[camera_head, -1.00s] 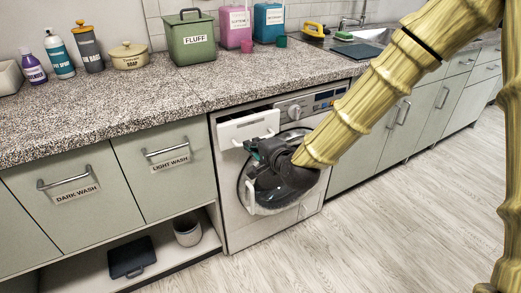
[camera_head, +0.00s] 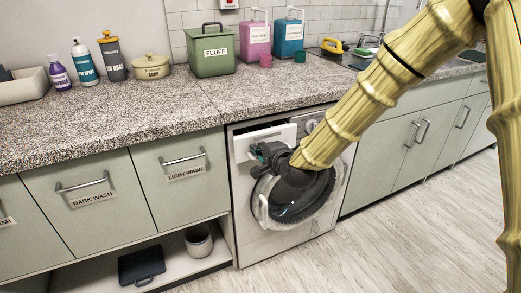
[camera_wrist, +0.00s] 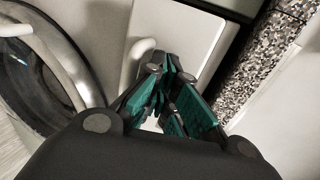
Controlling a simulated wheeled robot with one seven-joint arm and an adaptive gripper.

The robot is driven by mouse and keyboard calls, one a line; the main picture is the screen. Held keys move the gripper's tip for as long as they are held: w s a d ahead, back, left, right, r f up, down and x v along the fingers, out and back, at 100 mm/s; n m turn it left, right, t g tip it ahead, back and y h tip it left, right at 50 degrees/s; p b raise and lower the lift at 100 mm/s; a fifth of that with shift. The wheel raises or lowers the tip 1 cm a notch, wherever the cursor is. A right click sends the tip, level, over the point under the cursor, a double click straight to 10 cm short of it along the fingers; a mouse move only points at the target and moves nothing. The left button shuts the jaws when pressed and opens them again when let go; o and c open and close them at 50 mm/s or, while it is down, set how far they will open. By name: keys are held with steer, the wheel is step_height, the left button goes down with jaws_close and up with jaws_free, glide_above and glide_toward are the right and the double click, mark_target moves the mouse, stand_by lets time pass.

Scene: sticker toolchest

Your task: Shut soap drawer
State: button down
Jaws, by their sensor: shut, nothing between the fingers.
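The soap drawer (camera_head: 243,147) is the white box at the upper left of the washing machine's front. It appears to stand out from the machine, with a dark opening along its top. My gripper (camera_head: 258,153) is shut and empty, in front of the drawer's face and covering part of it. In the wrist view the white drawer front (camera_wrist: 198,28) lies beyond my green-padded fingertips (camera_wrist: 172,68), with its pale handle (camera_wrist: 140,56) just left of them. I cannot tell whether the fingertips touch the front.
The washing machine's round door (camera_head: 303,203) is below my gripper. The granite countertop (camera_head: 270,92) overhangs just above the drawer and holds a green fluff bin (camera_head: 210,62). Closed cupboards (camera_head: 180,188) stand to the left. The floor in front is clear.

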mark_target(256, 143)
steer(key=shift+w+a+r+p, duration=0.1)
steer(key=shift+w+a+p, duration=0.15)
steer(key=shift+w, duration=0.5)
steer(key=shift+w+a+f+p, duration=0.1)
steer(key=shift+w+a, duration=0.3)
steer(key=shift+w, duration=0.4)
steer(key=shift+w+a+r+p, duration=0.1)
steer(key=shift+w+a+p, duration=0.15)
steer(key=shift+w, duration=0.5)
